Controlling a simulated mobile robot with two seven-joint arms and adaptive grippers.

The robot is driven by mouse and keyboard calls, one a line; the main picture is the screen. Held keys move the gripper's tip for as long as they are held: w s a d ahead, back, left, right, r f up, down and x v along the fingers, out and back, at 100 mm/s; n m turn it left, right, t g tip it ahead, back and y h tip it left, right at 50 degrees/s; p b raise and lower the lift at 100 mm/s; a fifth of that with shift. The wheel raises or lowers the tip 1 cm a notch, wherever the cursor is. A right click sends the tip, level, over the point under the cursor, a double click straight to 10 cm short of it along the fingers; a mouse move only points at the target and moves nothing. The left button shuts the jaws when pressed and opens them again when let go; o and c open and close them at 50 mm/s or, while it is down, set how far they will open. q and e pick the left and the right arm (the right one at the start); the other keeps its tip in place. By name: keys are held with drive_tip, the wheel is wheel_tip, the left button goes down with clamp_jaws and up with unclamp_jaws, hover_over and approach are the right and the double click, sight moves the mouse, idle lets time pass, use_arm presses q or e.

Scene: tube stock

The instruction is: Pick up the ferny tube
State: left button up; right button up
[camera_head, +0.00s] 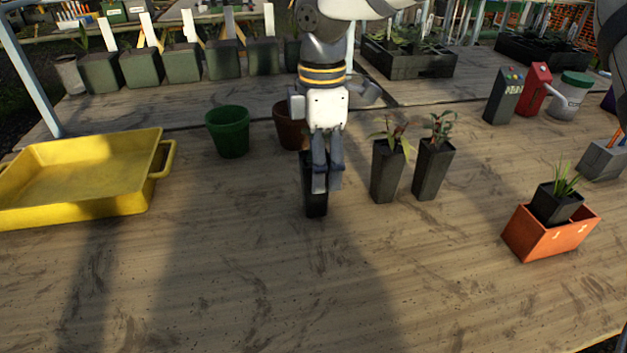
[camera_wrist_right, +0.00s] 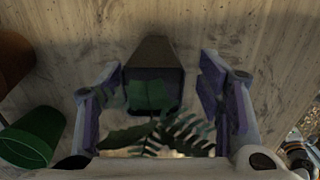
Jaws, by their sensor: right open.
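A dark, tall square tube (camera_head: 316,203) stands on the wooden bench, mostly hidden behind my right gripper (camera_head: 326,180) in the head view. In the right wrist view, the tube (camera_wrist_right: 155,55) lies between the spread fingers of the right gripper (camera_wrist_right: 162,78). Ferny, comb-like green leaves (camera_wrist_right: 185,135) and a few broader leaves show at its near end. The fingers are open, with a gap visible on both sides of the tube. Two other dark tubes with leafy plants, one (camera_head: 387,172) and another (camera_head: 432,170), stand to the right. My left gripper is not in view.
A green pot (camera_head: 228,132) and a brown pot (camera_head: 288,128) stand behind and left of the tube. A yellow tray (camera_head: 150,185) is at the left. An orange box (camera_head: 550,240) holding a potted plant sits at the right. The front bench is clear.

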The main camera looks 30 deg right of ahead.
drive_tip(key=f, duration=0.5)
drive_tip(key=shift+w+a, duration=0.3)
drive_tip(key=shift+w, duration=0.05)
drive_tip(key=shift+r, duration=0.1)
drive_tip(key=c, duration=1.4)
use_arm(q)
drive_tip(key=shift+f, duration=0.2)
use_arm(e)
wheel_tip(320, 180, up, 3)
drive_tip(key=shift+w+r, duration=0.1)
drive_tip(key=shift+r, duration=0.05)
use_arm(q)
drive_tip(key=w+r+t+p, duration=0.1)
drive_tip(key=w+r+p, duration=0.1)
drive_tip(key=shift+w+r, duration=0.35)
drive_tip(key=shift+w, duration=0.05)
use_arm(e)
drive_tip(key=s+r, duration=0.3)
drive_tip(key=s, duration=0.1)
drive_tip(key=s+r, duration=0.3)
drive_tip(key=s, duration=0.2)
drive_tip(key=s+r, duration=0.3)
drive_tip(key=s, duration=0.2)
drive_tip(key=shift+s+a+r, duration=0.1)
drive_tip(key=shift+a+r, duration=0.2)
drive_tip(key=shift+a, duration=0.1)
